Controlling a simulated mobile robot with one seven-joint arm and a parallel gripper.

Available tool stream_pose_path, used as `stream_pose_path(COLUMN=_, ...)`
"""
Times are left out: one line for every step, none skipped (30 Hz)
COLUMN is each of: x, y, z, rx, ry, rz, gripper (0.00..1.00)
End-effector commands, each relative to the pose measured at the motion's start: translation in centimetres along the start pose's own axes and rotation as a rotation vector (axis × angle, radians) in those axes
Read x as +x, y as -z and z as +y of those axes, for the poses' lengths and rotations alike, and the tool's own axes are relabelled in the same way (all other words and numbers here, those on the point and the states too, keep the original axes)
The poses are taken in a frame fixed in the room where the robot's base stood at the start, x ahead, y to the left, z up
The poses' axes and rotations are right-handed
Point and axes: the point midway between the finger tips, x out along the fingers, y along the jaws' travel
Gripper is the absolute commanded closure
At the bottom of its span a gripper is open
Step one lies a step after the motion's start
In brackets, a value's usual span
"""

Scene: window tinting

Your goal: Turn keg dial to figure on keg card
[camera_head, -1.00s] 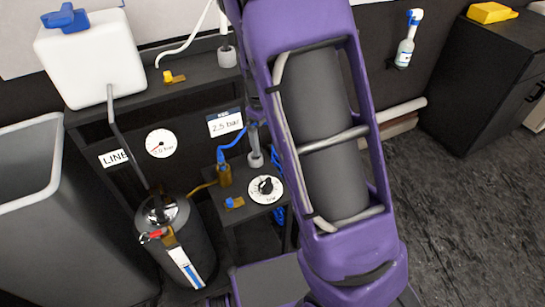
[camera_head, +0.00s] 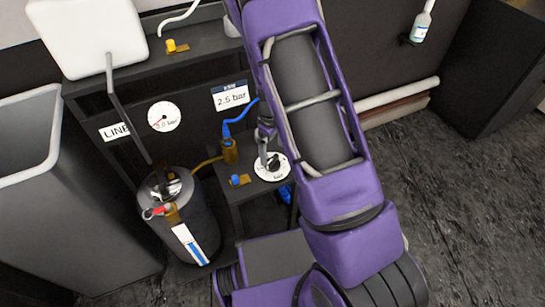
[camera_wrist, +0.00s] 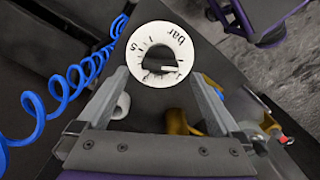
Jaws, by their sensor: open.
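The keg card (camera_head: 231,95) reads "2.5 bar" on the back panel. The keg dial (camera_head: 272,166) is a round white plate with a black knob, on a low dark shelf right of the keg (camera_head: 178,215). In the head view my gripper (camera_head: 264,142) is just above the dial, partly hidden by my arm.
A round gauge (camera_head: 164,117) and a "LINE" label (camera_head: 115,131) are on the panel. A brass fitting (camera_head: 229,150) with a blue hose and a blue-handled valve (camera_head: 240,180) stand left of the dial. Blue coiled hose (camera_wrist: 65,85) lies left in the wrist view. A grey bin (camera_head: 60,205) stands left.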

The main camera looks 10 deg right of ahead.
Motion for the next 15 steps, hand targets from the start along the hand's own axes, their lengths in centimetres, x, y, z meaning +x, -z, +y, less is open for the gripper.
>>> stream_pose_path(x=1.1, y=-0.1, z=0.0, rx=0.002, ry=0.001, rz=-0.002, gripper=0.00)
stream_pose_path(x=1.5, y=0.0, z=0.0, rx=0.001, ry=0.002, rz=-0.002, gripper=0.00)
stream_pose_path(x=2.0, y=0.0, z=-0.1, rx=0.000, ry=0.002, rz=-0.002, gripper=0.00)
stream_pose_path(x=2.3, y=0.0, z=0.0, rx=0.000, ry=0.001, rz=-0.001, gripper=0.00)
stream_pose_path(x=2.6, y=0.0, z=0.0, rx=0.001, ry=0.001, rz=-0.001, gripper=0.00)
stream_pose_path(x=2.9, y=0.0, z=0.0, rx=0.001, ry=0.000, rz=0.000, gripper=0.00)
stream_pose_path(x=3.0, y=0.0, z=0.0, rx=0.001, ry=0.001, rz=0.000, gripper=0.00)
stream_pose_path(x=3.2, y=0.0, z=0.0, rx=0.001, ry=0.001, rz=-0.001, gripper=0.00)
stream_pose_path(x=3.3, y=0.0, z=0.0, rx=0.000, ry=0.001, rz=-0.001, gripper=0.00)
stream_pose_path(x=3.4, y=0.0, z=0.0, rx=0.000, ry=0.001, rz=-0.001, gripper=0.00)
stream_pose_path(x=3.4, y=0.0, z=0.0, rx=0.000, ry=0.001, rz=-0.001, gripper=0.00)
stream_pose_path(x=3.5, y=0.0, z=0.0, rx=0.000, ry=0.000, rz=0.000, gripper=0.00)
stream_pose_path(x=3.5, y=0.0, z=0.0, rx=0.000, ry=0.000, rz=0.000, gripper=0.00)
stream_pose_path(x=3.5, y=0.0, z=0.0, rx=0.000, ry=0.000, rz=0.000, gripper=0.00)
stream_pose_path(x=3.4, y=0.0, z=0.0, rx=0.000, ry=0.000, rz=0.000, gripper=0.00)
